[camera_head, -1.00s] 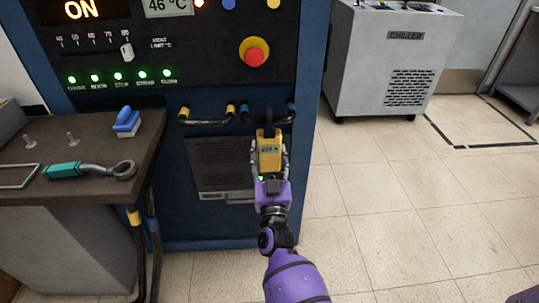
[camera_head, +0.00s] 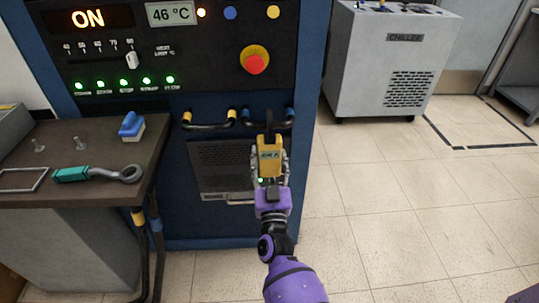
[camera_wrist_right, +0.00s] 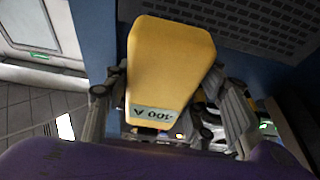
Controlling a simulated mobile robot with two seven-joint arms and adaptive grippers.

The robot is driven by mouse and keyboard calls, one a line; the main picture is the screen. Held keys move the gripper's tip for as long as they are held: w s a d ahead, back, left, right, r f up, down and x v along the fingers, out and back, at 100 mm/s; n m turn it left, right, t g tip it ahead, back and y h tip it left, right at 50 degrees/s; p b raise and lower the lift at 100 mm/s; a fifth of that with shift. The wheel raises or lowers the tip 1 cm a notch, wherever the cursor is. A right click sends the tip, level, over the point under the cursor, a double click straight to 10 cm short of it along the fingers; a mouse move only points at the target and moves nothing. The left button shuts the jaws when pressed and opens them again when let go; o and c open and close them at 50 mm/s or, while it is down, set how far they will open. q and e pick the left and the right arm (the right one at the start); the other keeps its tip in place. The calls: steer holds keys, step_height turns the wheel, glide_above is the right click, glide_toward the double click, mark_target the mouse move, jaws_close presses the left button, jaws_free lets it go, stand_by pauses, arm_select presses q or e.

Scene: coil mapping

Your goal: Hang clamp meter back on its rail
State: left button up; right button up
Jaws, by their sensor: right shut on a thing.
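The clamp meter (camera_head: 270,163) is yellow with a dark jaw on top, upright in front of the blue cabinet. My right gripper (camera_head: 270,157) is shut on its sides. In the right wrist view, the yellow body (camera_wrist_right: 170,65) fills the space between the fingers (camera_wrist_right: 168,108), with an upside-down current label. A black bar with blue bands (camera_head: 283,122) on the cabinet front lies behind the meter's jaw. I cannot tell whether the jaw touches or surrounds it. A similar bar with yellow bands (camera_head: 208,126) is to its left. My left gripper is not in view.
A dark table (camera_head: 95,185) at left holds a teal-handled tool (camera_head: 95,174), a blue brush-like block (camera_head: 131,124) and small metal pieces. A red emergency button (camera_head: 256,64) is above the bars. A grey chiller (camera_head: 365,75) stands back right. Floor at right is clear.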

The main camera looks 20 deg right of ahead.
steer(key=shift+s+a+p, duration=0.25)
steer(key=shift+s+p, duration=0.1)
steer(key=shift+s, duration=0.45)
steer(key=shift+s+a+p, duration=0.25)
steer(key=shift+s+p, duration=0.15)
steer(key=shift+s, duration=0.45)
steer(key=shift+s+a+p, duration=0.25)
steer(key=shift+s+p, duration=0.1)
steer(key=shift+s, duration=0.45)
steer(key=shift+s+r, duration=0.1)
